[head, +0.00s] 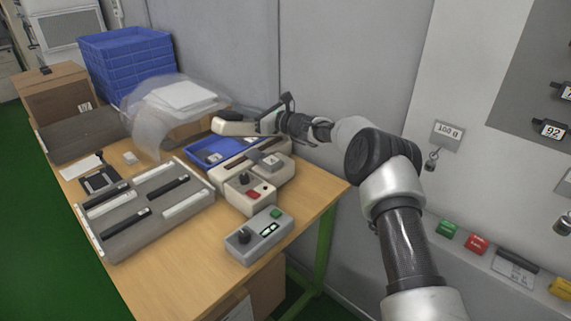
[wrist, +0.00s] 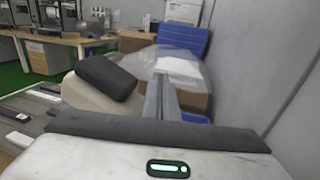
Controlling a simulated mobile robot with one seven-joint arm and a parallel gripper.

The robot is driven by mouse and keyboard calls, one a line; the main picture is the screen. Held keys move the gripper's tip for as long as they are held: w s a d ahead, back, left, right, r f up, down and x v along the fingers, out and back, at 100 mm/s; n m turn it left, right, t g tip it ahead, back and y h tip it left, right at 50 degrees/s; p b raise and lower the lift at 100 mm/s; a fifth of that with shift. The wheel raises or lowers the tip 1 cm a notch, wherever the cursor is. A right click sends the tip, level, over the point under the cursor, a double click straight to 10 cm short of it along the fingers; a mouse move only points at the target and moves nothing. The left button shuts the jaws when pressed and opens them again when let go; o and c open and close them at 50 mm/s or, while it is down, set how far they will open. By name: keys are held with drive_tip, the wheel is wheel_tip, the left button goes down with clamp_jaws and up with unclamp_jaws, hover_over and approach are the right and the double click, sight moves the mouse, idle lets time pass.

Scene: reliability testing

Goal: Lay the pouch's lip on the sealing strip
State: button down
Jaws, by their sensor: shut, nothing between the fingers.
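The sealer (head: 247,188) is a beige unit on the table, with a knob and a red button on its front. Its long bar runs behind the blue tray's right side, and I cannot make out the strip clearly. A beige arm with a dark end (head: 230,127) stands above it; a beige block with a dark pad (wrist: 105,78) shows left of my fingers in the wrist view. The shallow blue tray (head: 196,150) holds a small grey and dark item. I cannot pick out the pouch for certain. My gripper (wrist: 163,98) is shut and empty, raised above the sealer's far end.
A grey box with a knob (head: 259,235) stands at the near table edge. A grey slotted rack (head: 150,215) lies at the left. Clear plastic with white sheets (head: 180,97), a cardboard box (head: 53,95) and stacked blue crates (head: 125,55) stand behind. The wall is close.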

drive_tip(key=shift+w+a, duration=0.1)
drive_tip(key=shift+a, duration=0.05)
drive_tip(key=b, duration=0.1)
hover_over(285, 163)
drive_tip(key=v, duration=0.4)
drive_tip(key=f+b, duration=0.1)
drive_tip(key=f, duration=0.4)
drive_tip(key=f+b, duration=0.1)
drive_tip(key=f, duration=0.3)
drive_tip(key=f+b, duration=0.1)
drive_tip(key=f, duration=0.4)
drive_tip(key=shift+d+f, duration=0.25)
drive_tip(key=shift+f, duration=0.1)
drive_tip(key=shift+a+f, duration=0.1)
drive_tip(key=shift+f, duration=0.15)
drive_tip(key=shift+w+a+r+b, duration=0.1)
drive_tip(key=shift+a+r+b, duration=0.05)
drive_tip(key=shift+a+b, duration=0.2)
drive_tip(key=shift+w+a, duration=0.2)
drive_tip(key=shift+a, duration=0.15)
drive_tip(key=shift+w+a+b, duration=0.3)
drive_tip(key=shift+a+b, duration=0.05)
drive_tip(key=shift+a, duration=0.15)
